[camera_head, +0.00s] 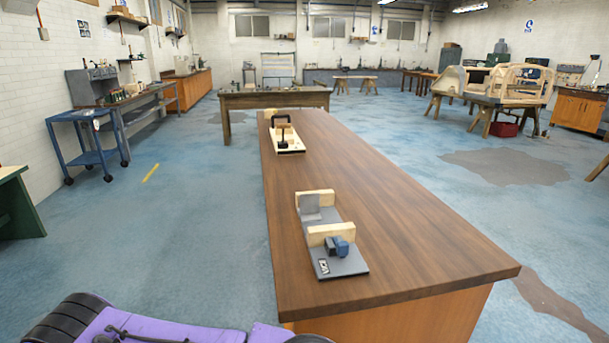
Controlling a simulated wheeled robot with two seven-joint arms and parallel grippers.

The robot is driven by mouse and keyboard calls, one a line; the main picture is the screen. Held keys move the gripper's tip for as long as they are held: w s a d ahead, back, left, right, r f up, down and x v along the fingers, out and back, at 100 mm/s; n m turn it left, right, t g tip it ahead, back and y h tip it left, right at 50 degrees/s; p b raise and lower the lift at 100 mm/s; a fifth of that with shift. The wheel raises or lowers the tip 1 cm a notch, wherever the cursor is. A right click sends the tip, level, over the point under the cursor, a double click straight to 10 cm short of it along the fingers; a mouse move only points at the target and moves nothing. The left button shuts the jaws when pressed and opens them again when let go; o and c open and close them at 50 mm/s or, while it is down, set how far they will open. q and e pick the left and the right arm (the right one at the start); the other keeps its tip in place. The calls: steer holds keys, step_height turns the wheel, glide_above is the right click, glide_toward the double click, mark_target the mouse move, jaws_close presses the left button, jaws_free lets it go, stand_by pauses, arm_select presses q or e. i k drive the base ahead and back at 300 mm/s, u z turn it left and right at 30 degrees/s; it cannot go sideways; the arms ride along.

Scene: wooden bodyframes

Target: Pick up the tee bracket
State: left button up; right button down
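No part is plainly a tee bracket at this size. On the near half of the long brown bench, a grey base plate (343,264) carries two upright wooden blocks, the front one (331,232) and the back one (317,197). A flat grey piece (309,205) stands by the back block, and a small dark blue-grey part (338,246) sits in front of the front block. Farther back, a black angular part (281,130) stands on a pale wooden board. Neither of my grippers shows; only a purple and black part of me is at the bottom left.
The long bench (400,240) has clear top around the fixtures, mostly to the right. A second wooden bench (275,98) stands behind it. A blue cart (88,137) stands at the left wall. Blue floor is open on both sides.

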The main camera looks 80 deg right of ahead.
mark_target(310, 208)
steer(key=z, duration=2.75)
